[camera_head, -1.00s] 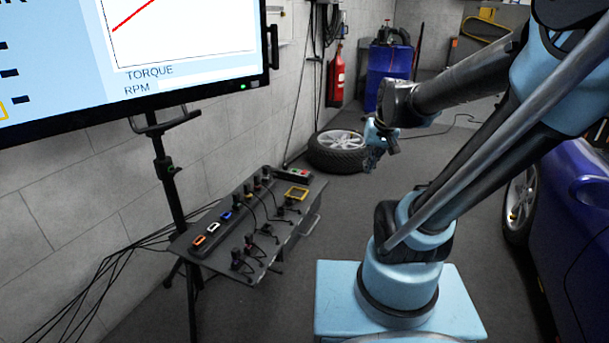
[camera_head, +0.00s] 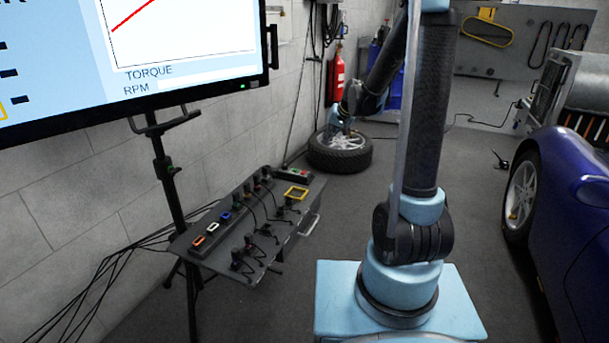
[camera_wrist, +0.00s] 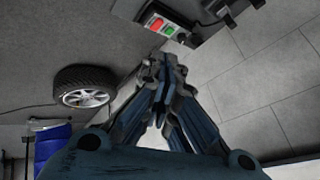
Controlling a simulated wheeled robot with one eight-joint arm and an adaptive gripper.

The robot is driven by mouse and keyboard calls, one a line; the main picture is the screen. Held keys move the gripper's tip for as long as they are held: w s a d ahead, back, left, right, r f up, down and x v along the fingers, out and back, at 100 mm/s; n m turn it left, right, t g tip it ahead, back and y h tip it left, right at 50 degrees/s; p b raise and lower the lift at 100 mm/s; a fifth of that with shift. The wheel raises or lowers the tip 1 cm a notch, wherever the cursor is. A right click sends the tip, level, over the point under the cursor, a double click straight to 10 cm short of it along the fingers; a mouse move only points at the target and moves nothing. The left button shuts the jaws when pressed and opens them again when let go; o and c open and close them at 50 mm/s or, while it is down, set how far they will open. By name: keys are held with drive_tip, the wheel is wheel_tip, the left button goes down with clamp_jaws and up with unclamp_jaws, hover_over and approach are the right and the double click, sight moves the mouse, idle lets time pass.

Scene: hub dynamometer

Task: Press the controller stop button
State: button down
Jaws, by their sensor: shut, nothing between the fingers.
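The controller (camera_head: 291,174) is a small box with a red and a green button at the far end of the grey cart. It also shows in the wrist view (camera_wrist: 170,34), at the top centre. Its red stop button (camera_wrist: 157,22) lies beside the green button (camera_wrist: 169,31), with nothing covering it. My gripper (camera_wrist: 162,60) is shut and empty; in the wrist view its fingertips appear just below the controller, apart from the buttons. In the head view my gripper (camera_head: 338,131) appears in front of the wheel, to the right of the controller.
The cart (camera_head: 240,262) carries cables, plugs and a yellow-framed device (camera_head: 296,192). A loose wheel (camera_head: 340,155) lies on the floor behind it. A monitor (camera_head: 190,95) on a stand is at the left, and a blue car (camera_head: 570,215) at the right.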

drive_tip(key=w+a+f+y, duration=0.1)
drive_tip(key=w+a+f, duration=0.4)
drive_tip(key=w, duration=0.3)
drive_tip(key=t+y, duration=0.1)
hover_over(306, 171)
wheel_tip(306, 171, down, 6)
drive_tip(key=shift+w, duration=0.15)
drive_tip(key=shift+a, duration=0.1)
drive_tip(key=shift+f, duration=4.35)
drive_tip(key=shift+f, duration=0.85)
drive_tip(key=shift+r, duration=0.95)
drive_tip(key=shift+r, duration=0.1)
